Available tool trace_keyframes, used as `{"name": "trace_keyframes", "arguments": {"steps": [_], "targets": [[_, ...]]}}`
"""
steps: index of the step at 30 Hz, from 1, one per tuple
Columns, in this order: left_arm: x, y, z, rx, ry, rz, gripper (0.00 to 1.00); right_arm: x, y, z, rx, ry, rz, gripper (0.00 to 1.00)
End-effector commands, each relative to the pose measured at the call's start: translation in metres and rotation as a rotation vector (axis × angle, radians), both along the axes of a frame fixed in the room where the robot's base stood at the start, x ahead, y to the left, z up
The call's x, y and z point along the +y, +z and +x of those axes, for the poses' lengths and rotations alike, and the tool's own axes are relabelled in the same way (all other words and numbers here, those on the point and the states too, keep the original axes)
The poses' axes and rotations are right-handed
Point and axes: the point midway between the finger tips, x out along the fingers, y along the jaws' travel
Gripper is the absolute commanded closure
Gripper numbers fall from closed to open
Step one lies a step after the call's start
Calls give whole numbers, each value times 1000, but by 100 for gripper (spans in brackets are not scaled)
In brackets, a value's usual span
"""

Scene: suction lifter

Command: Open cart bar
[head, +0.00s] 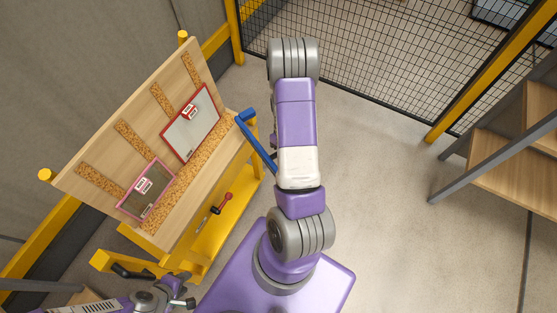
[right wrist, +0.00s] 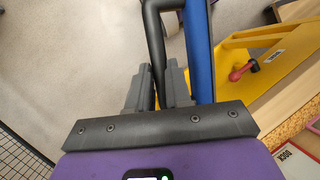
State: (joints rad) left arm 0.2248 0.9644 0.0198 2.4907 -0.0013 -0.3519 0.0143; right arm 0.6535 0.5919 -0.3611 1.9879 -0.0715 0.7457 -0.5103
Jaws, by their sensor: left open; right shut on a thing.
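The cart bar has a blue arm (head: 257,140) at the right end of the yellow cart (head: 232,222); the blue arm (right wrist: 198,50) also shows in the right wrist view. Beside it runs a bent black bar (right wrist: 156,40). My right gripper (right wrist: 158,85) is shut on this black bar, with one finger on each side; the blue arm lies just right of the fingers. In the head view my right arm hides that gripper. My left gripper (head: 183,298) is low at the left, open, near the cart's front end and apart from the bar.
A tilted wooden board (head: 90,185) with cork strips bears a white framed panel (head: 192,128) and a smaller pink-framed panel (head: 138,200). A red-knobbed lever (head: 222,203) is on the cart. Wooden stairs (head: 505,165) stand right; mesh fence (head: 365,60) behind. Floor between is clear.

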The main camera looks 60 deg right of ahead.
Motion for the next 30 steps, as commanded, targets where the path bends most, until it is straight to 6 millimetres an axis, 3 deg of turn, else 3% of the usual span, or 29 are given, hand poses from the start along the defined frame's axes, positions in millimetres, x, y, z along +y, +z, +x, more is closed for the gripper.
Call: {"name": "trace_keyframes", "arguments": {"steps": [16, 17, 21, 30], "targets": [[0, -1, 0, 0, 0, 0, 60, -7, 0, -2, -1, 24, -1, 100], [0, -1, 0, 0, 0, 0, 60, -7, 0, -2, -1, 24, -1, 80], [0, -1, 0, 0, 0, 0, 60, -6, 0, -2, -1, 24, -1, 58], [0, 0, 0, 0, 0, 0, 60, -7, 1, -2, -1, 24, -1, 56]]}}
